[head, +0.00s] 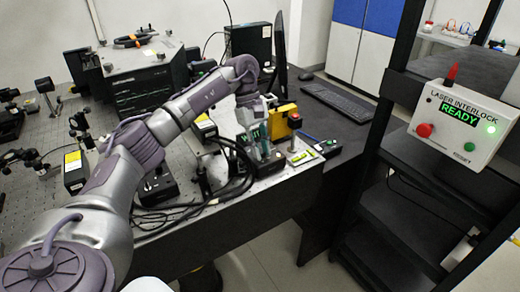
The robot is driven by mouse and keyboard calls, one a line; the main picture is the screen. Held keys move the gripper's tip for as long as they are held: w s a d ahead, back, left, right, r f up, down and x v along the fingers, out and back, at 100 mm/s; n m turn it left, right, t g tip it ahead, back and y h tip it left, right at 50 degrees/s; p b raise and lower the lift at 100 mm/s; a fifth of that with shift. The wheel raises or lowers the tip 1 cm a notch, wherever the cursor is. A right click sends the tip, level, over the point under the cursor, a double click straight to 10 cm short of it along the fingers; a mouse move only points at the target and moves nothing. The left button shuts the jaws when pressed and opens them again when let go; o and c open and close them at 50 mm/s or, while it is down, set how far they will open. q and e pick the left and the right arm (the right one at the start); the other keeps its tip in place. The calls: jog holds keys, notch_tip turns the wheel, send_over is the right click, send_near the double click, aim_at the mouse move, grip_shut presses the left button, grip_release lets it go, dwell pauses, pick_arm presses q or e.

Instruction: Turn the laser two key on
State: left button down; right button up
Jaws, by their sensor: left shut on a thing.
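My left arm reaches across from the lower left, and my left gripper (264,150) points down at the bench's right side. It is shut at a small control box with dark cables, beside the yellow box (284,121). The gripper covers the spot where it grips; the laser two key is too small and hidden to make out, but the jaws are closed there. The laser interlock box (464,124) at the right shows a green READY display (459,111) and a lit green lamp (490,129). My right gripper is not in view.
Dark cables (235,178) loop left of the gripper. A monitor (279,45) and keyboard (338,102) stand behind it. A black rack (382,160) rises at the right. Optics and several black-and-yellow boxes crowd the perforated bench at the left.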

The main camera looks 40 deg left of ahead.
pick_arm(q)
jog(key=shift+w+r+m, duration=0.1)
jog(key=shift+m, duration=0.5)
jog(key=c, duration=1)
grip_release()
jog(key=v, duration=1.2)
jog(key=shift+w, duration=0.2)
jog(key=shift+d, duration=0.2)
